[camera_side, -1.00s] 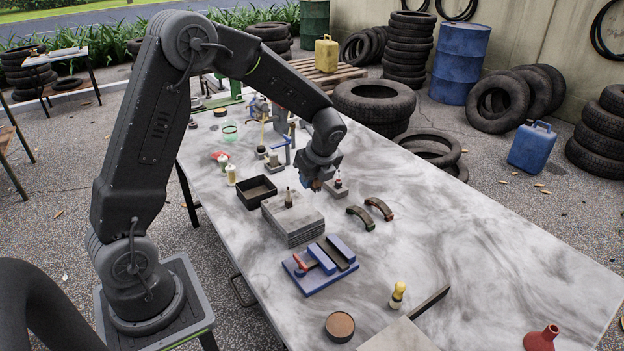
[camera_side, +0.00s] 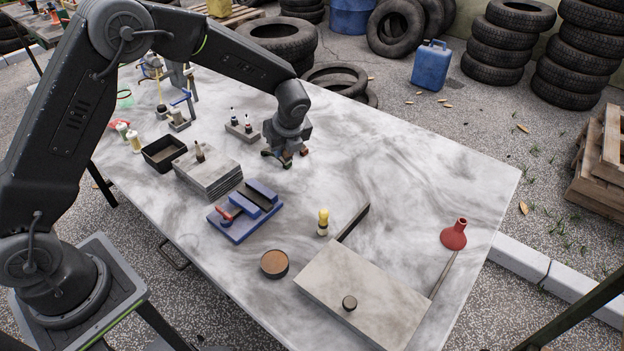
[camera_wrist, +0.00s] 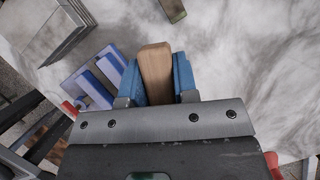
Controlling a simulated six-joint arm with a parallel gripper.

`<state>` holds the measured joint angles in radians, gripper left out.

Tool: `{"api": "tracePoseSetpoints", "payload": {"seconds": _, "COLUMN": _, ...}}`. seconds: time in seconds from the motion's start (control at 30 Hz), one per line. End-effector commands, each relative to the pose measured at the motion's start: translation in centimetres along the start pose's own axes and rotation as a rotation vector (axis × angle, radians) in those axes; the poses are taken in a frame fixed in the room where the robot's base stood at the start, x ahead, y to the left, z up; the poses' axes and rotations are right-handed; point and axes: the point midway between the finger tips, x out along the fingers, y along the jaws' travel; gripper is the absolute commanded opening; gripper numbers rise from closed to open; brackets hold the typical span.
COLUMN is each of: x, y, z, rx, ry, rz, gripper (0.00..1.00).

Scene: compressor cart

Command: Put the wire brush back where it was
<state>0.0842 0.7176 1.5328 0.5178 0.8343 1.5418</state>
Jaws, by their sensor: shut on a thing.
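My gripper (camera_side: 287,153) is low over the far middle of the marble table. In the wrist view its blue jaws (camera_wrist: 160,84) are shut on a wooden block, which I take to be the wire brush (camera_wrist: 155,72). The wood sits between the jaws and sticks out past their tips. Its bristles do not show. In the side view the brush is too small and covered to make out clearly, and I cannot tell whether it touches the table.
Nearby stand a blue vise-like fixture (camera_side: 236,224), stacked grey slabs (camera_side: 207,180) and a black tray (camera_side: 178,146). A curved piece shows in the wrist view (camera_wrist: 172,10). Toward the front are a yellow-topped bottle (camera_side: 323,226), round tin (camera_side: 274,265), flat slab (camera_side: 380,300) and red funnel (camera_side: 454,235).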

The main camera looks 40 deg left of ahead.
Motion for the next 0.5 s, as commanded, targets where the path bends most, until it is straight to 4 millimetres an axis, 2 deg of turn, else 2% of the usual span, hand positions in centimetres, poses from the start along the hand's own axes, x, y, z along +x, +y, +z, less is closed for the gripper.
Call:
{"api": "tracePoseSetpoints", "payload": {"seconds": 0.03, "x": 0.4, "y": -0.9, "z": -1.2, "rx": 0.005, "ry": 0.0, "rz": 0.0, "gripper": 0.05}}
{"api": "tracePoseSetpoints", "payload": {"seconds": 0.23, "x": 1.5, "y": -3.6, "z": -4.8, "rx": 0.001, "ry": 0.0, "rz": 0.0, "gripper": 0.05}}
{"api": "tracePoseSetpoints", "payload": {"seconds": 0.33, "x": 1.9, "y": -4.6, "z": -6.0, "rx": 0.0, "ry": 0.0, "rz": 0.0, "gripper": 0.05}}
{"api": "tracePoseSetpoints", "payload": {"seconds": 0.5, "x": 2.2, "y": -5.1, "z": -6.7, "rx": -0.004, "ry": 0.0, "rz": 0.001, "gripper": 0.05}}
